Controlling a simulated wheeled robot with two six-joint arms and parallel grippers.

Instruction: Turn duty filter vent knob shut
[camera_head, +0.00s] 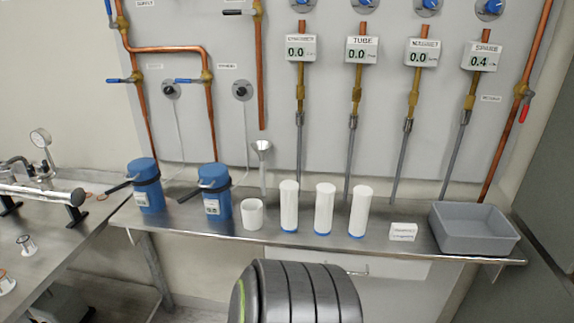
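Two blue filter-like canisters stand on the steel shelf: a left canister (147,190) and a right canister (216,204), each with a dark band and a side handle. On the panel above are a left round dial or knob (170,89) and a right one (241,90), each with a thin pale tube hanging below. The small labels near them are too blurred to read, so I cannot tell which is the duty filter or its vent knob. Neither of my grippers shows in this view.
Blue-lever valves sit on copper pipes (160,49) at left. The shelf (185,219) holds a white cup (252,215), a funnel (262,150), three white cylinders (324,208) and a grey bin (474,232). A dark ribbed form (300,292) fills the bottom middle.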

